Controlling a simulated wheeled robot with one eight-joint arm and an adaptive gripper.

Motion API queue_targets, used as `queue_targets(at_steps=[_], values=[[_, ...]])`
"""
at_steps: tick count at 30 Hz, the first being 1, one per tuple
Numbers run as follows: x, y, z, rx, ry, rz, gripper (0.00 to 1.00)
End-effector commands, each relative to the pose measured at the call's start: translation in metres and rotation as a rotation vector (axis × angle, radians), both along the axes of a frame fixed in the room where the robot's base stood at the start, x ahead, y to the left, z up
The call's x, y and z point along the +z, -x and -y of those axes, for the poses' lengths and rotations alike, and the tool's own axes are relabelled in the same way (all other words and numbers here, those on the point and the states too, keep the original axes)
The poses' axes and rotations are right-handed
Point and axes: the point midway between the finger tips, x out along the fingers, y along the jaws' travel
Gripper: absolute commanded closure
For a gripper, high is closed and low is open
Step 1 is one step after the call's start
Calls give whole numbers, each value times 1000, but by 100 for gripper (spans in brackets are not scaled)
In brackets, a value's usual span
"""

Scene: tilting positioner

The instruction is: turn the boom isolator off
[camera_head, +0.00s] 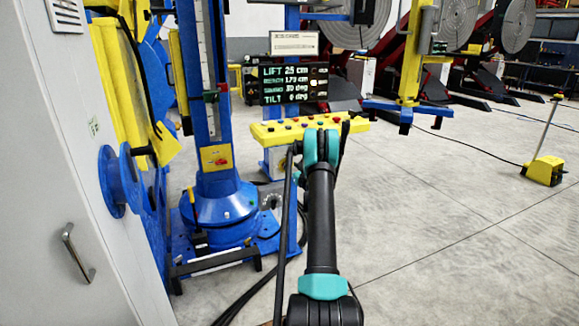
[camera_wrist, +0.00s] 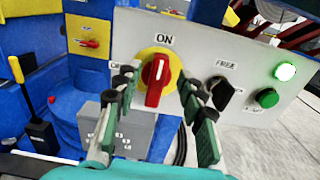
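In the wrist view a red rotary switch (camera_wrist: 155,82) sits on a round yellow plate on a grey panel (camera_wrist: 205,50). Its handle stands nearly upright, toward the label ON. A label at its left is mostly hidden by a finger. My gripper (camera_wrist: 158,95) is open, one finger on each side of the red handle; I cannot tell whether either touches it. In the head view my arm hides the gripper and this switch. A second red switch on a yellow plate (camera_wrist: 90,41) is on the blue column, handle roughly level; it also shows in the head view (camera_head: 216,158).
Right of the red switch are a black selector (camera_wrist: 222,93), a green button (camera_wrist: 267,97) and a lit green lamp (camera_wrist: 285,71). A yellow button console (camera_head: 285,130) stands under a display (camera_head: 293,84). A grey cabinet (camera_head: 60,200) stands left.

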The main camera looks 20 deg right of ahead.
Motion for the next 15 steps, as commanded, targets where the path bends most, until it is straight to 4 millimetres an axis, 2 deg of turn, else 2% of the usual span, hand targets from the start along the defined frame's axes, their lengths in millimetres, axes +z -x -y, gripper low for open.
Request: queue_targets(at_steps=[3,6,15], values=[[-1,-16,-1,1,0,0,60],[0,-25,-1,1,0,0,60],[0,-30,-1,0,0,0,60]])
